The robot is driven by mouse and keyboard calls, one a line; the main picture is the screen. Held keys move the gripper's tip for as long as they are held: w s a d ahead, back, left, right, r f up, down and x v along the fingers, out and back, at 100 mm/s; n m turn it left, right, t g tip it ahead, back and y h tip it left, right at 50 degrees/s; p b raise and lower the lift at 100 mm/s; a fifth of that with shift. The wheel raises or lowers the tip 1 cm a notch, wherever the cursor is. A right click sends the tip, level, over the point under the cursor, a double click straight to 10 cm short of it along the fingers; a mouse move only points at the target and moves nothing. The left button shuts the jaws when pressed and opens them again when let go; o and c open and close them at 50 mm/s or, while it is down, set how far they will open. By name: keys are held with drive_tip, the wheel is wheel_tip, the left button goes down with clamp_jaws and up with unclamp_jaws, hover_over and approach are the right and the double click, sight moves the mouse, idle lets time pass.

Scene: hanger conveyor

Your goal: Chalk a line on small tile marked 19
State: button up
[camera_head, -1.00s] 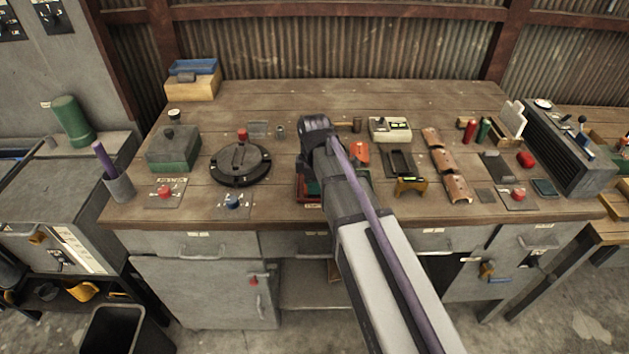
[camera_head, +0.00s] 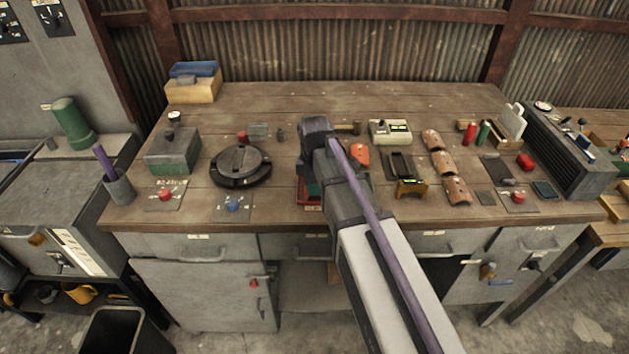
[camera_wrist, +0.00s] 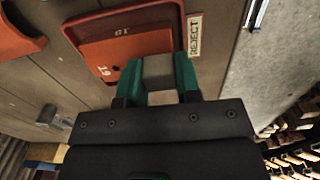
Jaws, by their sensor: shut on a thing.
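My gripper (camera_wrist: 158,78) has teal fingers shut on a pale grey block, likely the chalk (camera_wrist: 158,70), in the wrist view. Just beyond the fingertips is an orange-red tile (camera_wrist: 125,50) with small markings that look like 19 turned around. It lies at a dark red tray beside a label reading REJECT (camera_wrist: 195,35). I cannot tell whether the block touches the tile. In the head view my arm covers the fingers and most of the red tray (camera_head: 306,196). No chalk line is visible.
A round black turntable (camera_head: 240,165) stands left of my arm. An orange piece (camera_head: 360,154), a dark stand with yellow feet (camera_head: 408,187) and curved brown tiles (camera_head: 444,160) lie to the right.

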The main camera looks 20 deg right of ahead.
drive_tip(key=shift+s, duration=0.25)
wheel_tip(320, 180, up, 7)
drive_tip(key=p, duration=0.7)
drive_tip(key=shift+r, duration=0.1)
